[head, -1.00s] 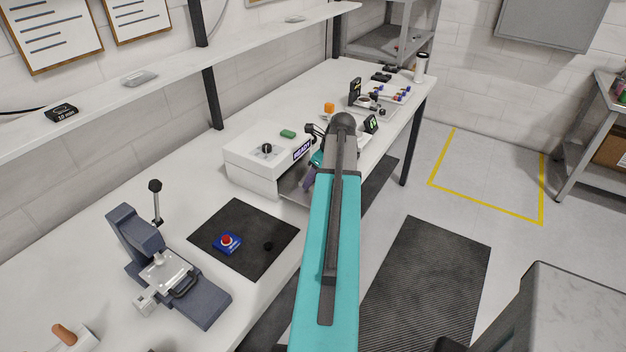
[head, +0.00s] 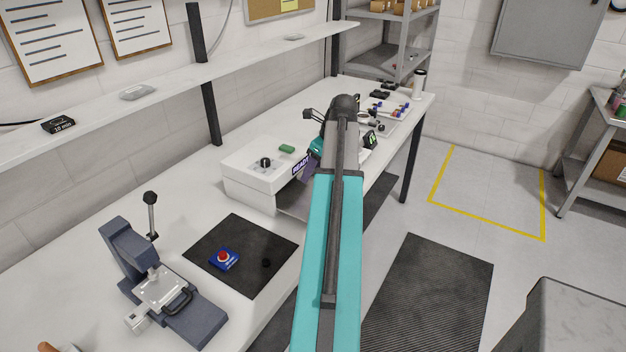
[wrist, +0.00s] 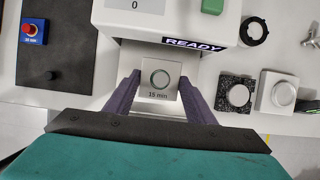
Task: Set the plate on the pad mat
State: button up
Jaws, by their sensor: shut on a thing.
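A small square silver plate (wrist: 159,78) with a dark-edged ring and the label "15 min" is between the two purple fingers of my gripper (wrist: 159,82) in the wrist view. The fingers close on its left and right edges. In the head view my gripper (head: 306,172) is in front of the white READY machine (head: 250,187), and my arm hides the plate. A dark square mat (head: 240,262) lies on the bench left of the machine, and it also shows in the wrist view (wrist: 60,68). It bears a blue box with a red button (head: 223,259) and a small black knob (head: 266,263).
A speckled dark block with a round disc (wrist: 237,94) and a white block with a round knob (wrist: 277,92) are right of the machine. A blue-grey lever press (head: 160,285) stands left of the mat.

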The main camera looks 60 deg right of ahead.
aim_at(250, 236)
jog(key=k, duration=1.5)
